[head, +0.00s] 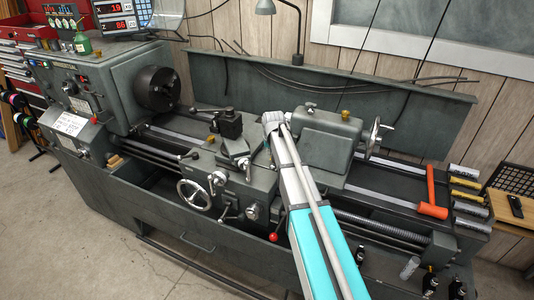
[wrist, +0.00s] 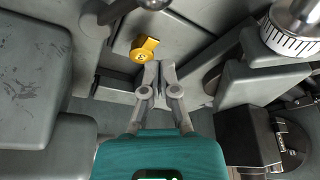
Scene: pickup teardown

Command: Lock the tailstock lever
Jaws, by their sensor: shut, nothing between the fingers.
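The grey tailstock (head: 325,138) stands on the lathe bed right of the carriage, with a handwheel (head: 375,136) at its right end. A small lever or knob (head: 310,105) shows on its top; whether it is the lock lever I cannot tell. In the head view my arm passes in front of the tailstock's left side, and the fingers are hidden. In the wrist view my gripper (wrist: 158,82) is shut and empty, its tips just below a yellow knob (wrist: 146,48). A dark rod with a round boss (wrist: 103,14) is at the upper left, apart from the fingers.
A graduated dial (wrist: 292,42) and grey blocks crowd the right of the wrist view. The carriage handwheel (head: 194,195) and toolpost (head: 229,122) lie left of my arm. An orange hammer (head: 432,195) lies on the right end of the lathe.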

